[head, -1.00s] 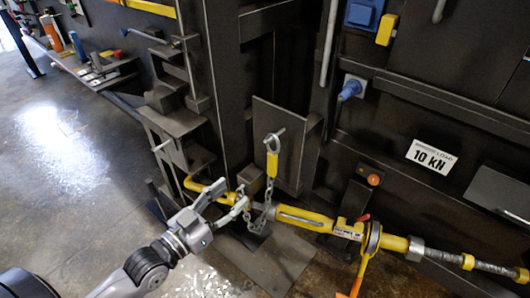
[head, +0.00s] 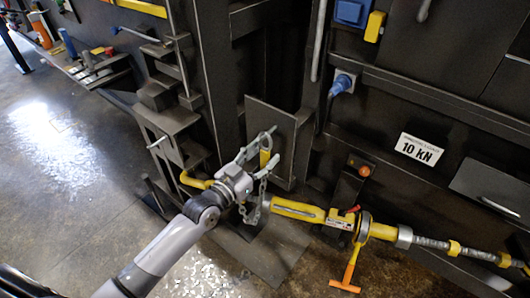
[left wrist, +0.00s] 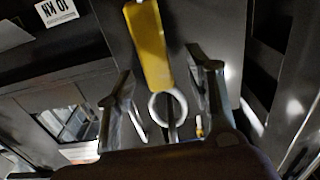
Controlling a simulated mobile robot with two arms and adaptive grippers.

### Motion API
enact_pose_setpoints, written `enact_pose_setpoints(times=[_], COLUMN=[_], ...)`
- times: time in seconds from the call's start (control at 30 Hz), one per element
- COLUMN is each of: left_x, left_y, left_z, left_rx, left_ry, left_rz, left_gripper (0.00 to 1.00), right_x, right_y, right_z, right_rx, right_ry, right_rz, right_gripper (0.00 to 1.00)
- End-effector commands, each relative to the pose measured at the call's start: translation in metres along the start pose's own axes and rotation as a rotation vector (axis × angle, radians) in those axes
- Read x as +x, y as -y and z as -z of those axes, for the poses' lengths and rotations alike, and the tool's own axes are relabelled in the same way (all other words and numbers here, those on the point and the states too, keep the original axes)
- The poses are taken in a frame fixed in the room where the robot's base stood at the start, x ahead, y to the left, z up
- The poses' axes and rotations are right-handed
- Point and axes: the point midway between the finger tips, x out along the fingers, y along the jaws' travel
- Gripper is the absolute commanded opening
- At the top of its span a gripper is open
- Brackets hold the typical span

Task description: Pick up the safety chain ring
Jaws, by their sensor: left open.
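The safety chain ring (head: 265,142) is a grey metal ring at the top of a yellow tag (head: 264,158), in front of a dark upright plate in the head view. A chain (head: 257,203) hangs below. My left gripper (head: 259,160) is open, with its fingers reaching up around the tag from below. In the left wrist view the ring (left wrist: 167,107) and the yellow tag (left wrist: 150,45) lie between the two spread fingers. I cannot tell whether either finger touches them. My right gripper is not in view.
A yellow ratchet bar (head: 330,217) with an orange handle (head: 350,268) runs to the lower right. The dark upright plate (head: 283,120) stands close behind the ring. A dark frame with a small shelf (head: 170,120) is at the left. Open floor (head: 60,170) lies at far left.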

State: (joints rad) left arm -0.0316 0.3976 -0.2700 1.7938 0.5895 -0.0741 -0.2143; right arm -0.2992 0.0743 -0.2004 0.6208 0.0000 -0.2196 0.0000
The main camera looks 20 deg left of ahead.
Motion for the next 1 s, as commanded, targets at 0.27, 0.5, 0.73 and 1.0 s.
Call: enact_pose_setpoints(times=[0.27,0.5,0.73,1.0], left_x=[0.0149,0.0145,0.0143,0.0143], left_y=[-0.0002,-0.0002,-0.0001,-0.0003], left_z=[-0.0017,-0.0015,-0.0014,-0.0013], left_rx=[0.001,0.001,0.001,0.001], left_ry=[0.002,0.001,0.001,0.001], left_rz=[0.0,0.0,0.0,0.0], left_gripper=[0.49,0.4,0.25,0.07], right_x=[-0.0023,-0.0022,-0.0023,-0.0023], right_y=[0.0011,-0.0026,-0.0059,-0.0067], right_z=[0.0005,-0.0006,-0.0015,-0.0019], right_rx=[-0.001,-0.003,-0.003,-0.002], right_ry=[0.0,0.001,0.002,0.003], right_rz=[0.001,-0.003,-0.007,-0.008], right_gripper=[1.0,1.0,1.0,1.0])
